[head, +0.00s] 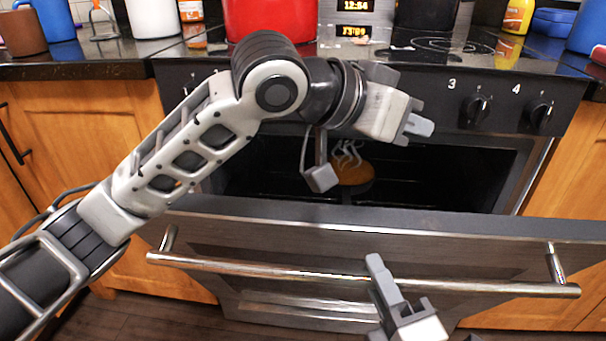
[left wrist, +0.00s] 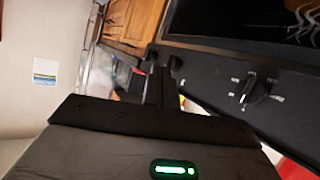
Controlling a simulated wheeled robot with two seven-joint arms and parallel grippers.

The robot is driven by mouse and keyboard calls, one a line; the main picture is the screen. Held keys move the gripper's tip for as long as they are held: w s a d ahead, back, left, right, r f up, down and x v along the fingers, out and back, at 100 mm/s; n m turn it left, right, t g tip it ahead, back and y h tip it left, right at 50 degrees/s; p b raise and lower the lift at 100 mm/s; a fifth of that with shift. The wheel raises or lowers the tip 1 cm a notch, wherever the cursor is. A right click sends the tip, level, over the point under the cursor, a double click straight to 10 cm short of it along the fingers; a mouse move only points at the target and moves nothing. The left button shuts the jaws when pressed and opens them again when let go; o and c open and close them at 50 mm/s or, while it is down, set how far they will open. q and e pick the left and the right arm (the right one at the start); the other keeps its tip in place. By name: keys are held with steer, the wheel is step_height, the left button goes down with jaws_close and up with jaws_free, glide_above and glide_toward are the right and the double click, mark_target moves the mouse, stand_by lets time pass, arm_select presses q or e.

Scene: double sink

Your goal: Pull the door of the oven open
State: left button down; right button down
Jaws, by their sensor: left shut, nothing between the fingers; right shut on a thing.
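The oven door (head: 320,228) is tilted out at the top, and the dark oven inside (head: 440,185) shows above its edge. A long silver handle bar (head: 240,268) runs across the door's front. My right gripper (head: 380,275) is shut on the handle, right of its middle. My left arm reaches over the door, and my left gripper (head: 418,126) is shut and empty in front of the control panel, above the opening. Its dark fingers (left wrist: 163,88) also show in the left wrist view. My left arm hides part of the opening and the panel's left side.
Knobs marked 3 (head: 475,110) and 4 (head: 538,113) stick out of the panel right of my left gripper. A red pot (head: 270,18) stands on the stovetop. Wooden cabinets (head: 95,140) flank the oven. An orange-brown round thing (head: 352,172) shows inside it.

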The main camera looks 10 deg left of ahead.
arm_select(q)
steer(key=a+r+n+g+y, duration=0.3)
steer(key=a+n+g+y, duration=0.2)
steer(key=a+n+y, duration=0.7)
steer(key=shift+m, duration=0.7)
steer(key=f, duration=0.7)
steer(key=a+f, duration=0.1)
steer(key=f, duration=0.2)
steer(key=shift+s+a+f, duration=0.1)
steer(key=shift+s+f, duration=0.1)
steer(key=shift+s, duration=0.05)
steer(key=shift+s+f, duration=0.25)
steer(key=shift+s, duration=0.3)
